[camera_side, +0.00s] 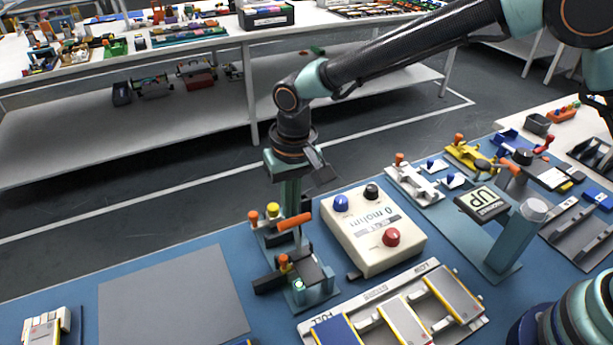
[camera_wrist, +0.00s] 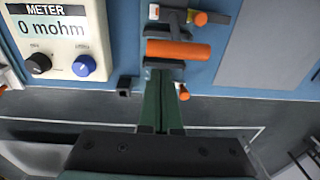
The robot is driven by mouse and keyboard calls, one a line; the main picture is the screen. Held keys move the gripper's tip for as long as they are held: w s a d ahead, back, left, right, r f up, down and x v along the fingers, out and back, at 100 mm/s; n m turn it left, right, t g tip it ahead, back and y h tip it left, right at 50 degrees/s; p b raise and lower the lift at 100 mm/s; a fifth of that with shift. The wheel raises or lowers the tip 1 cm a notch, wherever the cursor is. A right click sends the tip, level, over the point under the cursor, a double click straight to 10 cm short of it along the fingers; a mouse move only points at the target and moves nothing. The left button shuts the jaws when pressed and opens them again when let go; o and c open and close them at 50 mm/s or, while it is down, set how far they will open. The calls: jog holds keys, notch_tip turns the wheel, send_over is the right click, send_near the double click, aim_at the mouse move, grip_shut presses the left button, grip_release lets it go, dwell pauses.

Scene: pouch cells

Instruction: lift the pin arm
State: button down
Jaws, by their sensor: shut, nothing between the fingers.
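A dark fixture on a small teal base (camera_side: 328,294) stands on the blue mat, left of the meter. Its arm carries an orange bar handle (camera_side: 294,222), lying nearly level in the side view; I take this to be the pin arm. The handle (camera_wrist: 178,50) also shows in the wrist view, just beyond my fingertips. My gripper (camera_side: 291,208) points down above and behind the handle, green fingers shut together and empty. In the wrist view the fingertips (camera_wrist: 164,72) reach close to the handle; contact cannot be told. The pin itself is not clear.
A cream meter (camera_side: 372,232) reading 0 mohm stands close to the right of the fixture. A tray with several pouch cells (camera_side: 395,310) lies in front. An "UP" sign (camera_side: 483,203) and more fixtures stand further right. A flat grey pad (camera_side: 172,298) leaves free room at left.

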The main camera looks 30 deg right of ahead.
jog(key=shift+s+r, duration=0.45)
jog(key=shift+s, duration=0.2)
jog(key=shift+s+r, duration=0.45)
jog(key=shift+s, duration=0.15)
jog(key=shift+s+r, duration=0.1)
